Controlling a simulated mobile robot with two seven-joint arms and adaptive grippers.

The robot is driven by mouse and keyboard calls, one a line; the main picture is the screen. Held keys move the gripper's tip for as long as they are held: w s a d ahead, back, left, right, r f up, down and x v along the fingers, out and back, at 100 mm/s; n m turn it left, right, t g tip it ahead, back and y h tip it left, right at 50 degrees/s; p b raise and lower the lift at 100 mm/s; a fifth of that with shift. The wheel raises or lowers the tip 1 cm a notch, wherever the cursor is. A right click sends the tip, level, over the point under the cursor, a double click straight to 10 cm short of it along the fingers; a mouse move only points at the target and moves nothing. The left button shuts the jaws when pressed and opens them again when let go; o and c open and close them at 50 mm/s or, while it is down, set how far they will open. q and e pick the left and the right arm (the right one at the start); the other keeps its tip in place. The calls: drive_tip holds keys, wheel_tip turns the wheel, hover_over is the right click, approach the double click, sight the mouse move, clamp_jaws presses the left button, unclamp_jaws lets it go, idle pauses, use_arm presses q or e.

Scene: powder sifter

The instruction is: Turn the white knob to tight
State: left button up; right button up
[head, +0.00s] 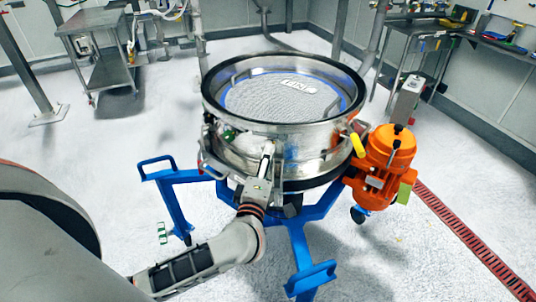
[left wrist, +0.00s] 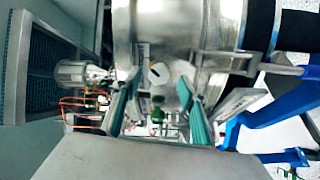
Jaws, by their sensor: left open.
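The powder sifter (head: 270,150) is a round steel drum with a mesh screen on a blue frame. My left gripper (head: 266,160) comes in from the left and is at the front of the drum wall. In the left wrist view the left gripper (left wrist: 160,92) is open, with green-lined fingers apart. The white knob (left wrist: 159,74) shows between and beyond the fingertips, against the steel wall; whether they touch it is unclear. In the head view the knob is not distinguishable near the gripper. My right gripper is not in view.
An orange motor (head: 388,155) and a yellow handle (head: 357,145) are at the drum's right side. Blue frame legs (head: 310,278) spread below. A steel cart (head: 98,50) stands at the back left. A red floor grate (head: 470,238) runs along the right; the floor around is mostly clear.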

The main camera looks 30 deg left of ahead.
use_arm(q)
drive_tip(key=v, duration=0.8)
drive_tip(key=shift+s, duration=0.35)
drive_tip(key=shift+d+r, duration=0.15)
